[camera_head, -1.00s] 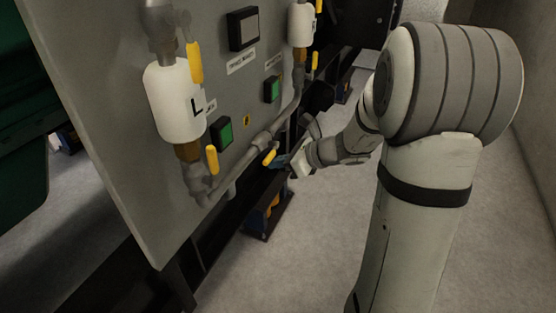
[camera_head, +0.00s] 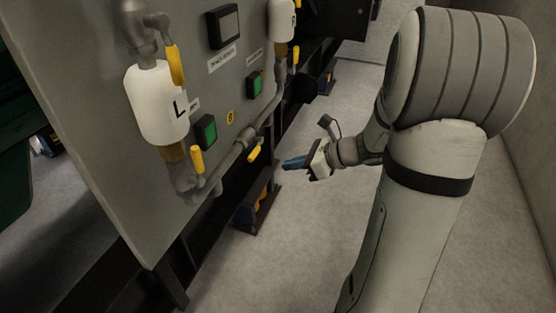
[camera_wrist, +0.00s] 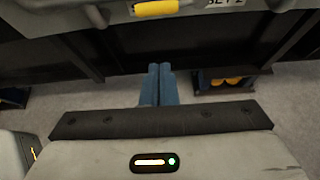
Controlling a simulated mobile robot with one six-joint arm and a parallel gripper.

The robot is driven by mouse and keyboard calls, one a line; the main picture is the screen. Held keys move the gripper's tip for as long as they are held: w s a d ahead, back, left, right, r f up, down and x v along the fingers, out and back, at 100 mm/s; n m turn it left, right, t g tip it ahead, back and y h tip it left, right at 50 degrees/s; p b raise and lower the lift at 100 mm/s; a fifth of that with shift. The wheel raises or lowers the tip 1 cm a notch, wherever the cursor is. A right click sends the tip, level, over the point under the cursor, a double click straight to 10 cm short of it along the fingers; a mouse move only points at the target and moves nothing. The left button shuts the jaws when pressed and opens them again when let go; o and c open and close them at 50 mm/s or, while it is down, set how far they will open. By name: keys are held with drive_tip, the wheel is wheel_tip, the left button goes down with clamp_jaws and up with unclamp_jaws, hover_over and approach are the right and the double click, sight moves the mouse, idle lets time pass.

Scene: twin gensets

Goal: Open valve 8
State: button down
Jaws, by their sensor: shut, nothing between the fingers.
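Yellow valve handles sit on the grey panel's pipework. One short yellow handle (camera_head: 254,153) hangs slanted from the lower pipe, closest to my gripper. Another yellow handle (camera_head: 197,160) stands at the lower left pipe, and a long one (camera_head: 175,65) is beside the white L canister. I cannot read which is valve 8. My gripper (camera_head: 286,165) is shut and empty, right of the lower pipe handle and apart from it, its blue fingers pointing at the panel. The wrist view shows the blue fingers (camera_wrist: 158,70) together, below a yellow handle (camera_wrist: 155,8) cut by the top edge.
The white L canister (camera_head: 156,104) and the R canister (camera_head: 282,20) stand out from the panel (camera_head: 90,120). A dark frame runs below.

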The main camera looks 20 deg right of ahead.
wheel_tip(320, 180, up, 18)
drive_tip(key=f+n+g+h+p, duration=0.1)
drive_tip(key=n+g+h+p, duration=0.6)
drive_tip(key=n+p, duration=1.35)
hover_over(255, 152)
drive_tip(key=s+d+p, duration=0.2)
drive_tip(key=d, duration=0.1)
drive_tip(key=m+t, duration=0.1)
drive_tip(key=m, duration=0.1)
drive_tip(key=shift+t+h, duration=0.3)
drive_tip(key=shift+h, duration=0.1)
drive_tip(key=f+b, duration=0.1)
drive_tip(key=f, duration=0.3)
drive_tip(key=w+a+f, duration=0.1)
drive_tip(key=f, duration=0.3)
drive_tip(key=a+f+b, duration=0.1)
drive_tip(key=f, duration=0.4)
drive_tip(key=shift+w+a+f+b, duration=0.1)
drive_tip(key=shift+w+a+b, duration=0.15)
drive_tip(key=shift+w+b, duration=0.1)
drive_tip(key=shift+a+f+b, duration=0.15)
drive_tip(key=shift+f+b, duration=0.15)
drive_tip(key=shift+f, duration=0.25)
drive_tip(key=shift+r, duration=0.1)
